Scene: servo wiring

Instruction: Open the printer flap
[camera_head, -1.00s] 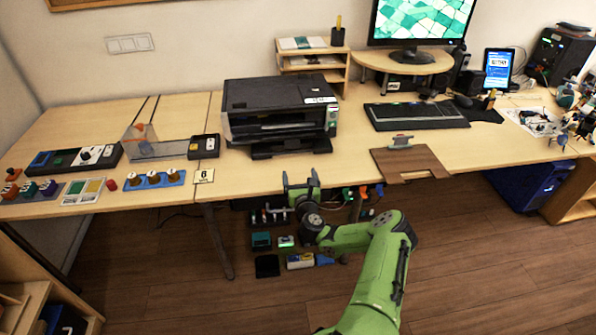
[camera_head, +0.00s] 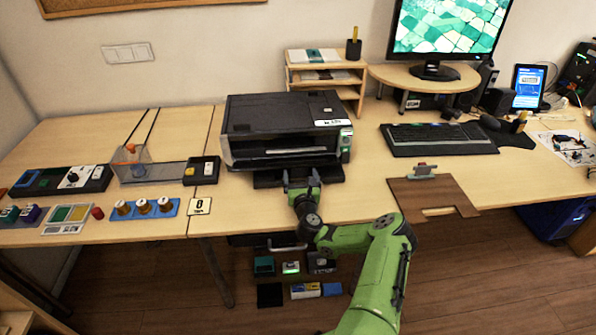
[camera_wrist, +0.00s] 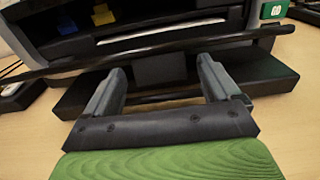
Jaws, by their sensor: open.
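The black printer (camera_head: 285,130) stands on the table with a dark slot across its front and a tray (camera_head: 330,174) jutting out below. In the wrist view the printer front (camera_wrist: 255,33) shows a pale sheet (camera_wrist: 160,32) and blue and yellow parts inside. A thin dark bar crosses below them; I cannot tell whether it is the flap's edge. My gripper (camera_head: 301,176) is open and empty, low in front of the printer. In the wrist view its two fingers (camera_wrist: 161,80) point at the printer's lower front, with the dark tray between and beyond them. Contact cannot be told.
A clipboard (camera_head: 435,192) lies right of my gripper, and a keyboard (camera_head: 443,139) is behind it. A small switch box (camera_head: 202,170) and a numbered card (camera_head: 200,207) lie to the left. Bare table lies on both sides of my gripper.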

